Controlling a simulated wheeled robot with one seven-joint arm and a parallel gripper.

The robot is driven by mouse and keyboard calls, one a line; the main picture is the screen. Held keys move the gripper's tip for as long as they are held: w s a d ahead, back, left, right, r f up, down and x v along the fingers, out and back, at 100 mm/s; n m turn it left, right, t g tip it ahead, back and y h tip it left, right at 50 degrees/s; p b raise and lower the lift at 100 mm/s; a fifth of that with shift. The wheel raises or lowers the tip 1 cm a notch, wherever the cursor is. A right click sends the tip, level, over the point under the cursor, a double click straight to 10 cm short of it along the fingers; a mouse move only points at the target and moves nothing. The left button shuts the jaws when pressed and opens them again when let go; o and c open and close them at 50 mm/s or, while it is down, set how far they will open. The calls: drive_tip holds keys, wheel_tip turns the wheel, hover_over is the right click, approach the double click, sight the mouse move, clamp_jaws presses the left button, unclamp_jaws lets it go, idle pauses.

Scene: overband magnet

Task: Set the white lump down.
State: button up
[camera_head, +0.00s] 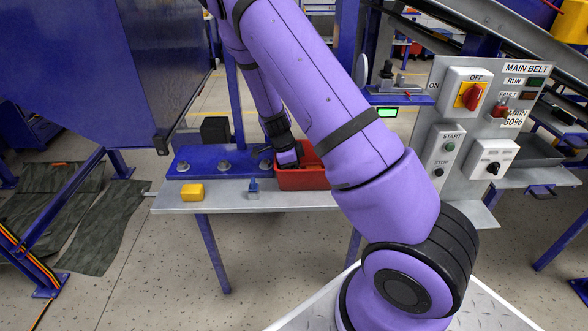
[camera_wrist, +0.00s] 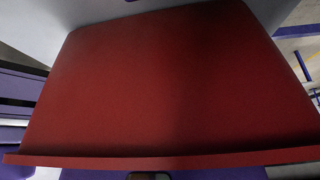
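No white lump can be made out in either view. My gripper (camera_head: 290,160) points down at the left end of a red bin (camera_head: 305,180) on the grey bench. Its fingers are too small and too hidden to show whether they are open or shut. In the wrist view a red surface of the bin (camera_wrist: 180,85) fills most of the picture, with its rim along the bottom. A small pale and dark shape shows at the bottom edge; I cannot tell what it is.
On the bench (camera_head: 228,206) are a yellow block (camera_head: 192,192) and a small blue piece (camera_head: 253,188). A blue plate with knobs (camera_head: 205,160) lies behind them. A black box (camera_head: 215,130) stands further back. The control panel (camera_head: 470,135) rises at the right.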

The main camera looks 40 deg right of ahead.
drive_tip(key=shift+r, duration=0.1)
drive_tip(key=s+a+r+n+t+y, duration=0.1)
drive_tip(key=a+r+n, duration=0.2)
drive_tip(key=r, duration=0.8)
drive_tip(key=s+a+r+n+t+y, duration=0.1)
drive_tip(key=s+a+r+n, duration=0.2)
drive_tip(key=r, duration=0.7)
drive_tip(key=s+a+r+n+t, duration=0.2)
drive_tip(key=s+a+r+n, duration=0.1)
drive_tip(key=s+r+n, duration=0.5)
drive_tip(key=s+a+r+n+t, duration=0.3)
drive_tip(key=s+r+n, duration=0.6)
drive_tip(key=s, duration=0.5)
drive_tip(key=shift+s+a+n+y, duration=0.25)
drive_tip(key=shift+a+n+y, duration=0.25)
drive_tip(key=shift+n, duration=0.4)
